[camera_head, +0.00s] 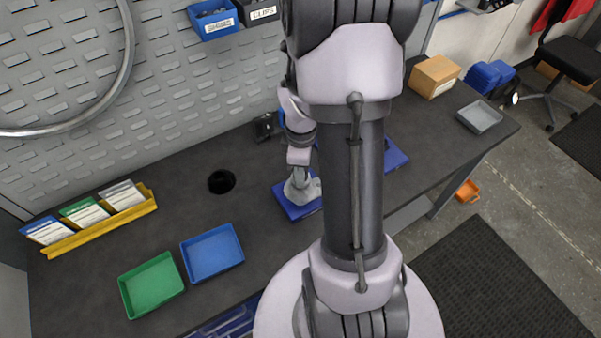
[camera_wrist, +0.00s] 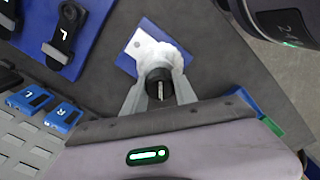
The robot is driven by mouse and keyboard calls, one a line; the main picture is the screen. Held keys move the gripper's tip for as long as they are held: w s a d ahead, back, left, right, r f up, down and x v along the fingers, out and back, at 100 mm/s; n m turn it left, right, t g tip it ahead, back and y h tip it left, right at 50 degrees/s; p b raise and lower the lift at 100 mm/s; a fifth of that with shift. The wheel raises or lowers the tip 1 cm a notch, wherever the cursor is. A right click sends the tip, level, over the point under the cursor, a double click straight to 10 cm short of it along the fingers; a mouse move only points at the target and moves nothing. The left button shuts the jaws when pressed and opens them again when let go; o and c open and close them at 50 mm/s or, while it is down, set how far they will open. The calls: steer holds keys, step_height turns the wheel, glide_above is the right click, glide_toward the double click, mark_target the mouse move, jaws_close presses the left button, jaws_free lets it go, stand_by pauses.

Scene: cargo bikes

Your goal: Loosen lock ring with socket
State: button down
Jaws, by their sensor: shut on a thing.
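My gripper (camera_wrist: 158,92) is in the lower middle of the wrist view, its two grey fingers closed on a dark round piece (camera_wrist: 158,74) with a thin metal pin at its centre. This looks like the socket. Just beyond it is a pale, lumpy part on a blue plate (camera_wrist: 124,62); whether the socket touches that part I cannot tell. In the head view my gripper (camera_head: 301,184) is low over a blue plate (camera_head: 293,211) on the dark bench, partly hidden by my arm. I cannot make out the lock ring.
A blue tray (camera_head: 212,253), a green tray (camera_head: 151,285) and a yellow card rack (camera_head: 98,222) are on the left of the bench. A grey tray (camera_head: 480,117) and cardboard box (camera_head: 433,76) are at right.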

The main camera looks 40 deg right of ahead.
steer(key=shift+s, duration=0.1)
steer(key=shift+r+p, duration=0.9)
steer(key=shift+r, duration=0.05)
